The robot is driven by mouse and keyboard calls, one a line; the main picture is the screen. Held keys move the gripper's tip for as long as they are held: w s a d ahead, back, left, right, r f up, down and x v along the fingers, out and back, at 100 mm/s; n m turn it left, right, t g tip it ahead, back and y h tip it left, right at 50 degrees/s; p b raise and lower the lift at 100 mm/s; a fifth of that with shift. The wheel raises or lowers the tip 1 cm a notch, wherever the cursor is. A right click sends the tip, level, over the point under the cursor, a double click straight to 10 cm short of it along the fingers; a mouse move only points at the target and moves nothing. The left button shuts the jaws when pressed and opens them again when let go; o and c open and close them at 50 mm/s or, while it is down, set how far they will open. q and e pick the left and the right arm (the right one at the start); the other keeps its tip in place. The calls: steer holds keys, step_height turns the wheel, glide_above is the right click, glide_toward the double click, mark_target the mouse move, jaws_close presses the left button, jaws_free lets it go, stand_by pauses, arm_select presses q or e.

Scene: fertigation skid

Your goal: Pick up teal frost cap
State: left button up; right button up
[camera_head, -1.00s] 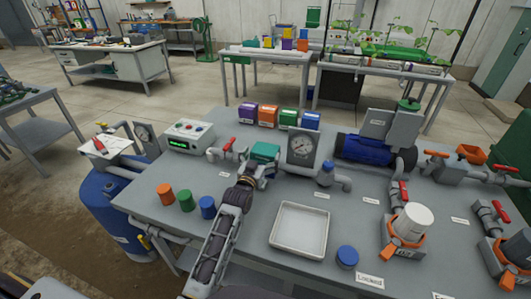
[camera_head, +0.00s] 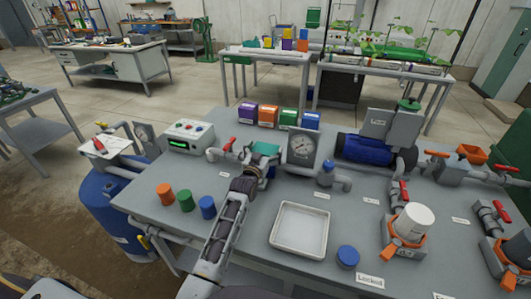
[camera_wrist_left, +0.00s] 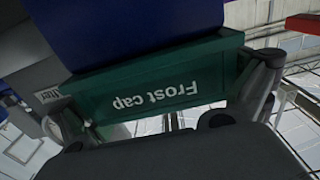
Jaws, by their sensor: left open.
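My right gripper is not in view.
Orange, green and blue caps (camera_head: 207,207) stand left of my arm. An empty white tray (camera_head: 299,230) lies to its right. Several coloured boxes (camera_head: 267,116) stand behind.

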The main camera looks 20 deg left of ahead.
mark_target(265, 148)
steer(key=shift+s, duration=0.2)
arm_select(q)
steer(key=c, duration=0.7)
steer(key=shift+r, duration=0.15)
steer(key=shift+r, duration=0.6)
step_height(265, 148, up, 8)
steer(key=shift+f+p, duration=0.15)
steer(key=shift+p, duration=0.3)
steer(key=shift+r, duration=0.45)
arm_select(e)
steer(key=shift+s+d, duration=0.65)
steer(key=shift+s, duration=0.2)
